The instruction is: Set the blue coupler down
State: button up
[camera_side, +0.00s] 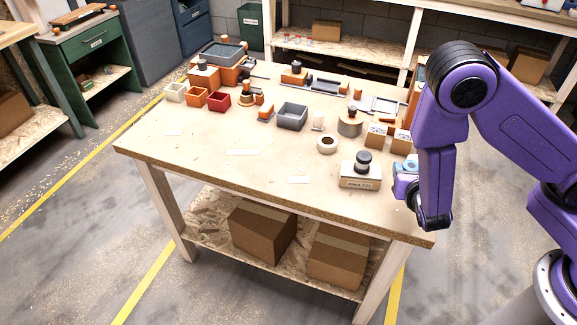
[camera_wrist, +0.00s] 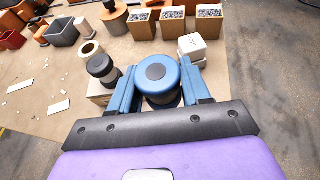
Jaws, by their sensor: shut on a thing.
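The blue coupler (camera_wrist: 158,76) is a round blue piece with a dark grey disc on its top. It sits between the two blue fingers of my gripper (camera_wrist: 157,88) in the wrist view, and they are shut on it. In the side view my gripper (camera_side: 404,183) is low at the right end of the workbench (camera_side: 230,150), partly behind my arm. The coupler cannot be told apart from the fingers there, and I cannot tell whether its underside touches the bench.
A labelled box (camera_side: 360,181) with a black knob stands close left of my gripper. A white block (camera_wrist: 192,46) is just beyond the coupler. Several cardboard boxes (camera_side: 376,136) and a grey bin (camera_side: 292,116) stand farther back. The bench's front middle is mostly clear.

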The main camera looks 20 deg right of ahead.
jog(key=w+a+r+n+t+y, duration=0.1)
jog(key=w+a+r+n+y, duration=0.2)
jog(key=w+a, duration=0.5)
jog(key=w+a+r+n+t+y, duration=0.1)
jog(key=w+a+n+y, duration=0.3)
jog(key=a, duration=0.7)
send_over(273, 168)
jog(key=s, duration=0.1)
jog(key=shift+m, duration=0.3)
jog(key=f, duration=0.8)
jog(key=shift+s+d+f, duration=0.15)
jog(key=shift+d+f, duration=0.05)
jog(key=shift+f, duration=0.15)
jog(key=shift+w+a+f, duration=0.3)
jog(key=shift+w+f, duration=0.3)
jog(key=shift+f, duration=1.6)
jog(key=o, duration=1)
jog(key=shift+f, duration=0.1)
jog(key=shift+o, duration=0.2)
